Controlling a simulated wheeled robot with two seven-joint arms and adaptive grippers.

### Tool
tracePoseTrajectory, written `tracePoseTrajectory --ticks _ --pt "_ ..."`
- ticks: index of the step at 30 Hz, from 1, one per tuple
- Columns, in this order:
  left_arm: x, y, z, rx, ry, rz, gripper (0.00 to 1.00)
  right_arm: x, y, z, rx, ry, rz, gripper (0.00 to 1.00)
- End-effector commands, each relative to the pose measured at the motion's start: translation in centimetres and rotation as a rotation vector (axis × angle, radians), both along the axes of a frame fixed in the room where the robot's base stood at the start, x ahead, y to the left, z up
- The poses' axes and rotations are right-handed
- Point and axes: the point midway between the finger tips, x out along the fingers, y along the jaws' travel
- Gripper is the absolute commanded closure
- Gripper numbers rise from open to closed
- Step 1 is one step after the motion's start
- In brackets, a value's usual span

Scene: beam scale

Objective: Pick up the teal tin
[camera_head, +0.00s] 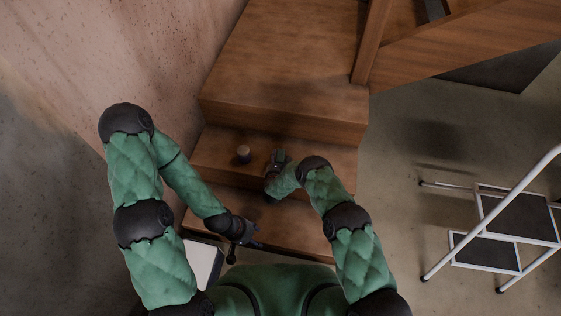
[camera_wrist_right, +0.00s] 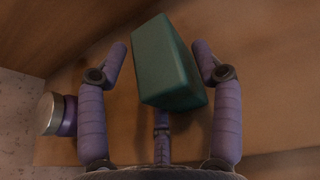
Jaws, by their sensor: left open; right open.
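The teal tin (camera_wrist_right: 168,65), a box-shaped block, shows in the right wrist view on a brown wooden surface. It lies between the spread fingers of my right gripper (camera_head: 279,158), a little tilted in the picture, with gaps visible on both sides. My right gripper is open; whether it touches the tin on its lower side cannot be told. In the head view, the right gripper is over the middle wooden step, and I cannot make out the tin clearly there. My left gripper (camera_head: 246,241) is open and empty, lower in the head view, over the lower step.
A small round purple container with a pale top (camera_head: 243,153) stands left of my right gripper; it also shows in the right wrist view (camera_wrist_right: 57,114). Wooden steps (camera_head: 285,75) rise behind. A wall (camera_head: 150,50) borders the left. A white-framed step stool (camera_head: 500,235) stands on the right floor.

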Motion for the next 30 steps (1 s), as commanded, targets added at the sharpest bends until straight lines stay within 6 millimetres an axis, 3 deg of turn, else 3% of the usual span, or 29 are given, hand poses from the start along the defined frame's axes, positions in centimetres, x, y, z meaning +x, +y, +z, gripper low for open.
tracePoseTrajectory --ticks 6,13,23,30 --pt "0.0 0.0 0.1 0.000 0.000 0.000 0.48 0.1 0.0 0.1 0.000 -0.001 0.000 0.34" --pt "0.0 0.0 0.1 0.000 0.000 0.000 0.48 0.1 0.0 0.1 0.000 -0.001 0.000 0.99" --pt "0.0 0.0 0.2 0.000 0.000 0.000 0.48 0.1 0.0 0.5 0.001 -0.002 0.000 1.00" --pt "0.0 0.0 1.5 0.000 0.000 0.000 0.48 0.3 0.0 3.1 0.001 -0.005 0.001 1.00"
